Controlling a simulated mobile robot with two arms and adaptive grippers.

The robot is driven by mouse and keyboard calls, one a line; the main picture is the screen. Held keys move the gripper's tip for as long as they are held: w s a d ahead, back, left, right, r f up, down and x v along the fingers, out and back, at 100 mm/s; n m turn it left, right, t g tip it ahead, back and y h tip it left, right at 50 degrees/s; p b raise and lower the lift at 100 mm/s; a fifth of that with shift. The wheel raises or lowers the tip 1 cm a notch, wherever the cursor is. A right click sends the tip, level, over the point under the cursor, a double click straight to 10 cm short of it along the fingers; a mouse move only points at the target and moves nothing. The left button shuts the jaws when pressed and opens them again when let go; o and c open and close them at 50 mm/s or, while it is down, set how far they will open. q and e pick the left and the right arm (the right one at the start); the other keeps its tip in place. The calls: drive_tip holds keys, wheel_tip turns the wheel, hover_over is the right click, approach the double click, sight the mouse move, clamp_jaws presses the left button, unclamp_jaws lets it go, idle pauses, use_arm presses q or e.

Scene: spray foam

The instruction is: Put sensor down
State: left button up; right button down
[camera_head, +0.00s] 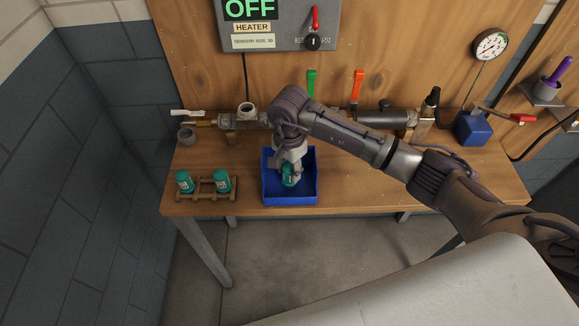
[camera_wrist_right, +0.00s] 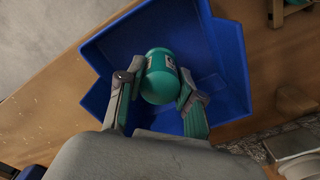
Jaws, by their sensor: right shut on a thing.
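The sensor is a small teal cylinder (camera_head: 289,177) with a pale label, and it shows large in the right wrist view (camera_wrist_right: 160,76). My right gripper (camera_head: 291,172) is shut on it, with one finger on each side in the wrist view (camera_wrist_right: 157,88). Gripper and sensor are over the blue tray (camera_head: 312,190), inside its outline; I cannot tell whether the sensor touches the tray floor. The tray sits at the front edge of the wooden bench. My left gripper is not in view.
A wooden rack (camera_head: 208,189) with two teal cylinders stands left of the tray. Pipes and valves with a green handle (camera_head: 311,83) and an orange handle (camera_head: 357,86) run along the back. A grey heater box (camera_head: 280,27) reading OFF hangs above. Bare bench (camera_head: 360,185) lies right of the tray.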

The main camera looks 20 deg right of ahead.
drive_tip(key=shift+f, duration=0.2)
drive_tip(key=c, duration=0.7)
unclamp_jaws()
drive_tip(key=shift+c, duration=0.2)
drive_tip(key=shift+r, duration=0.1)
drive_tip(key=shift+r, duration=0.25)
wheel_tip(320, 180, up, 10)
drive_tip(key=b, duration=0.4)
drive_tip(key=shift+r, duration=0.9)
